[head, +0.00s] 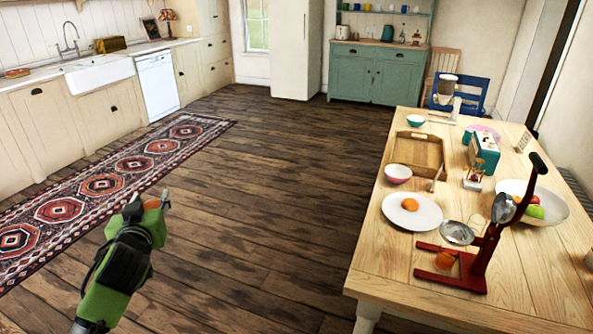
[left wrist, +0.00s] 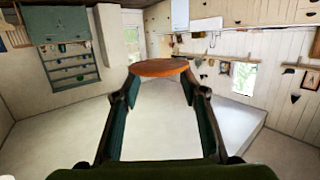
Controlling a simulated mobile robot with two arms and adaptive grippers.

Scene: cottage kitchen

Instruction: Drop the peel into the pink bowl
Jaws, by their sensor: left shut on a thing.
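My left gripper (head: 150,204) is shut on the peel, held over the open floor to the left of the table. In the left wrist view the peel (left wrist: 160,67) is a round orange-brown piece between the two fingertips (left wrist: 160,80). In the head view only a small orange part of the peel (head: 152,204) shows at the fingertips. The pink bowl (head: 397,176), pink outside and pale inside, stands on the table near its left edge, well to the right of my left gripper. My right gripper is not in view.
The wooden table (head: 400,268) bears a white plate (head: 428,218) with an orange piece, a red juice press (head: 484,262), a wooden tray (head: 414,150), a teal bowl (head: 416,120) and a large fruit bowl (head: 555,213). The floor between rug (head: 130,165) and table is clear.

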